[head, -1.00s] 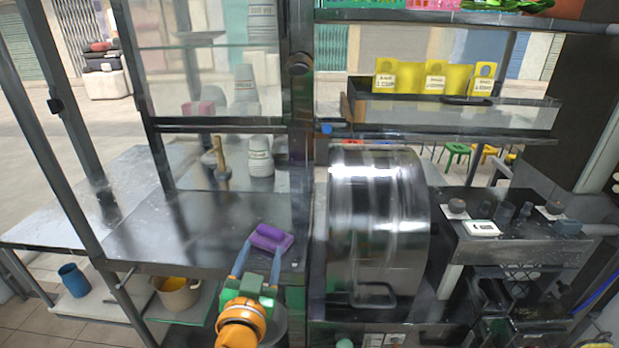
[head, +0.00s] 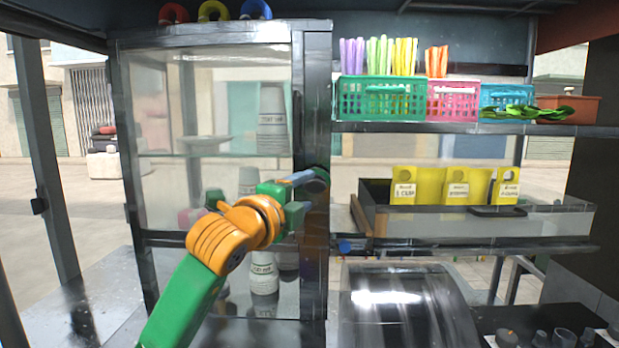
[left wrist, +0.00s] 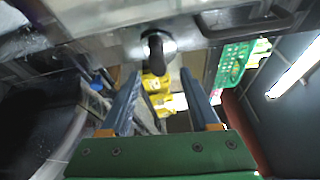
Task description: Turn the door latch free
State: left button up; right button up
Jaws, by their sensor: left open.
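The door latch (head: 319,183) is a dark round knob on the dark upright frame of the glass cabinet. It also shows in the left wrist view (left wrist: 157,48), as a dark knob on a round silver base, just beyond the fingertips. The glass cabinet door (head: 160,95) looks closed. My left gripper (head: 308,178) is open at the latch, partly covering it in the head view. In the left wrist view its two blue fingers (left wrist: 161,76) stand apart on either side of the knob's line. I cannot tell whether they touch it. My right gripper is not in view.
Bottles and a glass shelf show behind the door. To the right, a shelf holds a green basket (head: 381,101), a pink basket (head: 453,101) and a brown planter (head: 570,111). Below are yellow tags (head: 457,184) in a tray. A shiny metal drum (head: 405,305) stands lower down.

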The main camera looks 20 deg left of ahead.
aim_at(313, 189)
pick_arm(q)
jog(key=w, duration=0.2)
jog(key=w+p, duration=0.1)
jog(key=w, duration=0.1)
jog(key=shift+d+f, duration=0.1)
jog(key=shift+d, duration=0.1)
jog(key=shift+w+a+f, duration=0.1)
jog(key=shift+w+f, duration=0.05)
jog(key=shift+s, duration=0.25)
jog(key=c, duration=0.6)
grip_shut()
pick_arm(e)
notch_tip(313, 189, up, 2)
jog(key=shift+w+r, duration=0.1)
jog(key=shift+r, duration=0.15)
